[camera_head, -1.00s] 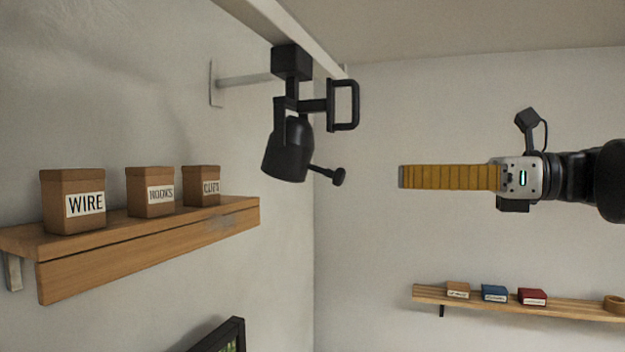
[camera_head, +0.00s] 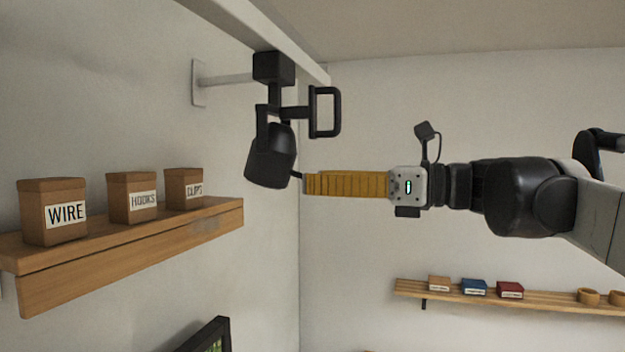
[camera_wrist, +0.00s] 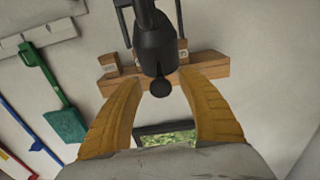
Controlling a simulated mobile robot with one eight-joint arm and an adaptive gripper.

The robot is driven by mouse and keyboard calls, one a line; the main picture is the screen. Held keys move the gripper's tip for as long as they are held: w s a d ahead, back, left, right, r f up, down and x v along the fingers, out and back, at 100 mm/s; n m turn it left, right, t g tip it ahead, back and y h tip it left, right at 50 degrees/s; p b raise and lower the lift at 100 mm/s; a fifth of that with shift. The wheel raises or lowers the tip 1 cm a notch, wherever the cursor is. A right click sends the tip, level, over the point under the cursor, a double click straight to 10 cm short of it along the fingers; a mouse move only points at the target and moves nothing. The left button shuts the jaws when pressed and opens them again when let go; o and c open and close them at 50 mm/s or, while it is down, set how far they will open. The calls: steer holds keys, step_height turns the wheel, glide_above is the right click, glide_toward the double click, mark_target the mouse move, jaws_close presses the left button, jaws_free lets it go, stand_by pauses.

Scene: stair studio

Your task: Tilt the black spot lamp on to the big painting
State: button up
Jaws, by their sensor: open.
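The black spot lamp (camera_head: 270,155) hangs from a rail near the ceiling, its head pointing down and slightly left. A rectangular loop handle (camera_head: 325,112) sticks out on its right side. A thin knobbed rod juts from the lower head; its knob (camera_wrist: 160,88) shows in the wrist view between my fingers. My gripper (camera_head: 308,184), with yellow fingers, is open and points left; its tips are at the rod, and its knob is hidden by them in the head view. I cannot tell whether they touch. Part of a dark-framed picture (camera_head: 212,338) shows low down, possibly the big painting.
A wooden shelf (camera_head: 130,254) on the left wall holds boxes labelled WIRE, HOOKS and CLIPS. A slatted shelf (camera_head: 540,302) with small items is on the far wall. The white rail (camera_head: 262,38) runs above the lamp. Tools (camera_wrist: 50,90) hang at left in the wrist view.

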jaws_close()
steer(key=shift+a+f+b, duration=0.1)
steer(key=shift+f+b, duration=0.2)
steer(key=shift+f, duration=0.05)
steer(key=shift+c, duration=1.4)
jaws_free()
steer(key=shift+o, duration=1.4)
steer(key=shift+w+a, duration=0.1)
steer(key=shift+a, duration=0.05)
steer(key=v, duration=1.2)
